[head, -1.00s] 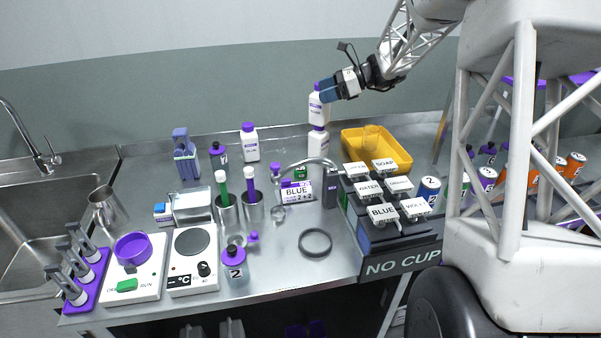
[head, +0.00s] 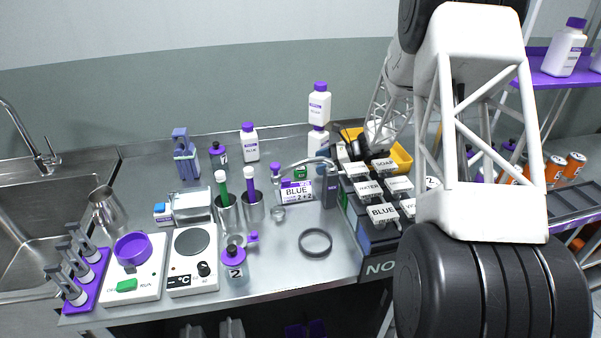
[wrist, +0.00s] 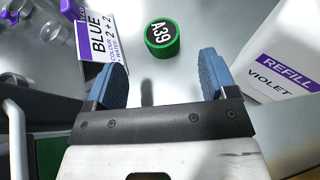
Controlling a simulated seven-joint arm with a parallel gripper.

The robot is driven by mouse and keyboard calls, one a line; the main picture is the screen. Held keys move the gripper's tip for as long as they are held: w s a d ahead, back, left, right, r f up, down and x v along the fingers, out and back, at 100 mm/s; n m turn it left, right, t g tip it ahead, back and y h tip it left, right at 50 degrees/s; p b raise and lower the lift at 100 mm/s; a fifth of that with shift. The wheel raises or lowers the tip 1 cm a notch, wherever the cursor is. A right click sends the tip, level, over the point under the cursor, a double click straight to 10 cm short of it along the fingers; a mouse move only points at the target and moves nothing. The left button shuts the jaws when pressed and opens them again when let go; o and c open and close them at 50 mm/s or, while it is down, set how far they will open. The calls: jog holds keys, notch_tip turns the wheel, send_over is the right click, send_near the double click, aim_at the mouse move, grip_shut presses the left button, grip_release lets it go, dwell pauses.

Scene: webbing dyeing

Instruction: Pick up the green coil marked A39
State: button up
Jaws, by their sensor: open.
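The green coil marked A39 (wrist: 162,38) shows in the wrist view, its dark top with white lettering facing up and a green rim around it. In the head view it is a small green patch (head: 300,172) behind the BLUE card. My gripper (wrist: 162,72) is open and empty, with its blue fingers wide apart. The coil appears ahead of the fingertips, roughly centred between them, and nothing touches it.
The BLUE 2+2 card (wrist: 98,42) stands close left of the coil in the wrist view. A white REFILL VIOLET box or bottle (wrist: 282,60) is close on the right.

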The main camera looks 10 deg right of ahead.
aim_at(303, 168)
dwell(0.3)
jog(key=shift+x, duration=1.3)
jog(key=shift+x, duration=2.6)
jog(key=shift+w+f, duration=0.1)
jog(key=shift+w, duration=0.05)
jog(key=c, duration=1)
jog(key=shift+r, duration=5.05)
